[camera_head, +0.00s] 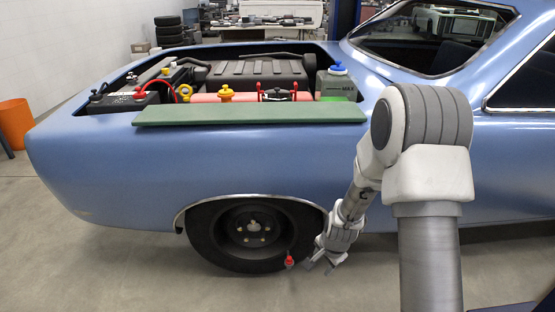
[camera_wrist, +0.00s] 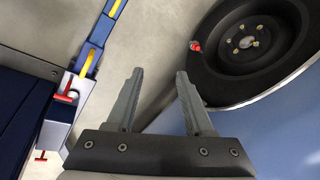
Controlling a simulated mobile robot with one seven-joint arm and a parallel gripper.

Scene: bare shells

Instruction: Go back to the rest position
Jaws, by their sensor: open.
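My gripper (camera_head: 319,266) hangs low beside the front wheel (camera_head: 255,234) of the blue car (camera_head: 130,180). In the wrist view its two grey fingers (camera_wrist: 160,74) stand apart with nothing between them. The wheel (camera_wrist: 285,75) shows at the upper right of that view. A small red item (camera_head: 289,261) shows at the tyre's lower right edge, left of the fingers. It also shows in the wrist view (camera_wrist: 195,46), beyond the right fingertip; I cannot tell what holds it.
A green board (camera_head: 248,114) lies along the fender below the open engine bay. A battery (camera_head: 124,103) and a reservoir with a blue cap (camera_head: 338,84) sit in the bay. A blue structure with a yellow strip (camera_wrist: 91,62) stands left in the wrist view. Bare floor shows between.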

